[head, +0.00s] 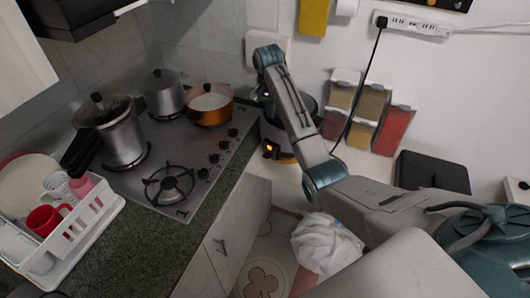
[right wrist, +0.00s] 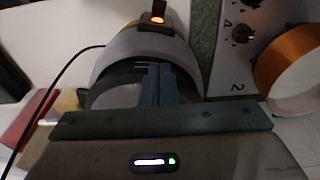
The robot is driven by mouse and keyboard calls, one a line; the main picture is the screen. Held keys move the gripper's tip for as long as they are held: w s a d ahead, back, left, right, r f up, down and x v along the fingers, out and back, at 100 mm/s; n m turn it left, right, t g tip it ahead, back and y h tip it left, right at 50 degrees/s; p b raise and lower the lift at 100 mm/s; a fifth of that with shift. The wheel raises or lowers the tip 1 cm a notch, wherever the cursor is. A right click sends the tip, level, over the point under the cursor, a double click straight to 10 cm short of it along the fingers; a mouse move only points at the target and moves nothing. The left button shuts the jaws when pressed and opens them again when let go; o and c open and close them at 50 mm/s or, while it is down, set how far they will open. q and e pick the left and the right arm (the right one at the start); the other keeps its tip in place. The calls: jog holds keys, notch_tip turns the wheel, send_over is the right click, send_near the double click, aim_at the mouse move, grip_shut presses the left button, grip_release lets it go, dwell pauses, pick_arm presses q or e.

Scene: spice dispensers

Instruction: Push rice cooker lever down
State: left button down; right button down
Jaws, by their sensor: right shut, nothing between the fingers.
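The rice cooker (head: 273,134), dark with a pale grey lower band, stands right of the stove, partly hidden behind my right arm. An orange light glows on its front. In the right wrist view the rice cooker (right wrist: 118,52) lies just beyond my fingers, with the lit orange light on a dark front panel (right wrist: 158,30). I cannot make out the lever clearly. My right gripper (right wrist: 157,72) is shut and empty, its fingers over the cooker's top; contact is unclear. In the head view the right gripper (head: 267,101) points down by the cooker's back left. My left gripper is out of view.
An orange pot (head: 209,112) and two steel pots stand on the stove (head: 190,150), left of the cooker. Spice dispensers (head: 393,130) hang on the wall to the right. A black cord runs down from the power strip (head: 413,25). A white dish rack (head: 75,225) stands at left.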

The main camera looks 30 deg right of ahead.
aim_at(266, 155)
jog(key=s+a+f+m, duration=0.2)
jog(key=a+f+m, duration=0.1)
jog(key=a+f, duration=0.1)
jog(key=shift+f+b, duration=0.35)
jog(key=shift+f, duration=0.1)
jog(key=shift+s+d+f, duration=0.1)
jog(key=f+p, duration=0.1)
jog(key=f, duration=0.1)
jog(key=f+p, duration=0.1)
jog(key=f, duration=0.2)
jog(key=d+f+p, duration=0.1)
jog(key=f, duration=0.2)
jog(key=shift+w+f+p, duration=0.2)
jog(key=shift+f+p, duration=0.05)
jog(key=shift+p, duration=0.1)
jog(key=shift+f, duration=0.6)
jog(key=shift+w, duration=0.1)
